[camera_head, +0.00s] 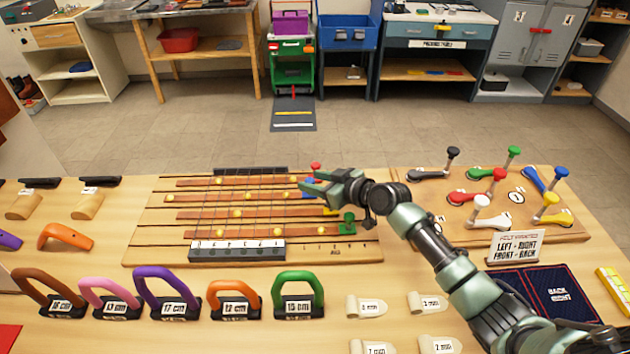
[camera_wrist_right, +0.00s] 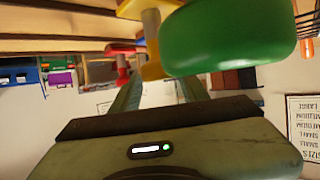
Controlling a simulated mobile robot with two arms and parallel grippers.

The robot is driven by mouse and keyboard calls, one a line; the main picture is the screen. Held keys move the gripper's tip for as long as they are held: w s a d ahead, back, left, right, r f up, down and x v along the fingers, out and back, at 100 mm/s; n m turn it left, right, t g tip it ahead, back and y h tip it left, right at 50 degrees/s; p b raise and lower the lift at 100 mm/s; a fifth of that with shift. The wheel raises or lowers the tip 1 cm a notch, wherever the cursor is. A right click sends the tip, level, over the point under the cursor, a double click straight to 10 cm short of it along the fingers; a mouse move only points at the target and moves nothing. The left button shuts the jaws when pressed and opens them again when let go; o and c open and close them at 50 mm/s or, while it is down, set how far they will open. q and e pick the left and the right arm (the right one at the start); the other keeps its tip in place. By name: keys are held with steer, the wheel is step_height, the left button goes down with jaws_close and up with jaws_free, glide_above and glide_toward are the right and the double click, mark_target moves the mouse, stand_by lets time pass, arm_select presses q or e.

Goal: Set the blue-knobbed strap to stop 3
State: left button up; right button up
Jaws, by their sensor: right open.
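The strap board (camera_head: 140,252) lies on the table with several brown straps running left to right, crossed by thin lines. A numbered scale (camera_head: 236,246) runs along its front. A little of the blue knob (camera_head: 307,196) shows at the right end of one strap, mostly hidden by my right gripper (camera_head: 308,187). That gripper is open over the right ends of the straps; I cannot tell whether it touches the blue knob. The wrist view shows a large green knob (camera_wrist_right: 228,38), a yellow one (camera_wrist_right: 153,68) and a red one (camera_wrist_right: 122,62). My left gripper is not in view.
The red knob (camera_head: 315,166) is behind my gripper; the yellow (camera_head: 331,211) and green (camera_head: 349,220) knobs are in front. A board of coloured levers (camera_head: 565,228) stands right. Handled arches (camera_head: 299,295) line the front.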

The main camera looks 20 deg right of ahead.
jaws_close()
stand_by(1.3)
